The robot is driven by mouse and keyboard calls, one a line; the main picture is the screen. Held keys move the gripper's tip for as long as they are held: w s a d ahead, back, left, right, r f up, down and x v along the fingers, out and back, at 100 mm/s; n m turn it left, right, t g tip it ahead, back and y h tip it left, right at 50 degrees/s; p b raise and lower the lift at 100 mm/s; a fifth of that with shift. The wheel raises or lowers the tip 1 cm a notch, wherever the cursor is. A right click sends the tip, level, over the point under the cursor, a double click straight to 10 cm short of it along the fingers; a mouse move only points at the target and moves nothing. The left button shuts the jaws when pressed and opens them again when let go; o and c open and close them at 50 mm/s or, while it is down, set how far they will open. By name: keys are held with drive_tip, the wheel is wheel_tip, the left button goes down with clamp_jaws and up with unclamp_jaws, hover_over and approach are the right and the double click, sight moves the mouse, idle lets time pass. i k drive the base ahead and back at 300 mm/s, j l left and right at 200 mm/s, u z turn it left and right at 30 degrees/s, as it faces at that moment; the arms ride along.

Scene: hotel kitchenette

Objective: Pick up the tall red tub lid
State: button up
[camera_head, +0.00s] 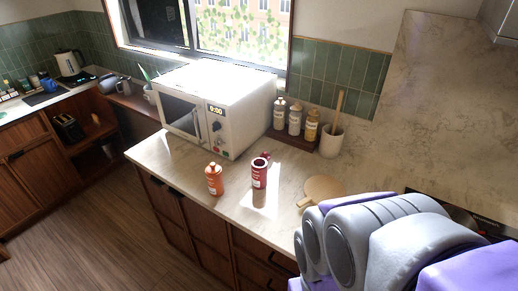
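A tall red tub (259,176) with a pale label stands upright on the counter, right of an orange tub. Its top (260,161) shows a red rim around a darker middle, with a small red part at its right back edge. I cannot tell whether this is a lid seated, tilted or off. Grey and purple parts of my own arm fill the lower right. My gripper is not recognisable in the view, and nothing is seen touching the red tub.
Several jars (295,120) and a utensil pot (330,141) stand at the back right. A round wooden board (324,188) lies right. The counter's front edge is near.

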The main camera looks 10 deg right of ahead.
sight(264, 154)
drive_tip(key=i+j+z, duration=0.1)
drive_tip(key=z, duration=0.6)
drive_tip(key=i+j+z, duration=0.25)
drive_tip(key=j, duration=0.35)
drive_tip(key=j+z, duration=0.25)
drive_tip(key=j, duration=0.35)
drive_tip(key=i+j+z, duration=0.25)
drive_tip(key=j, duration=1.1)
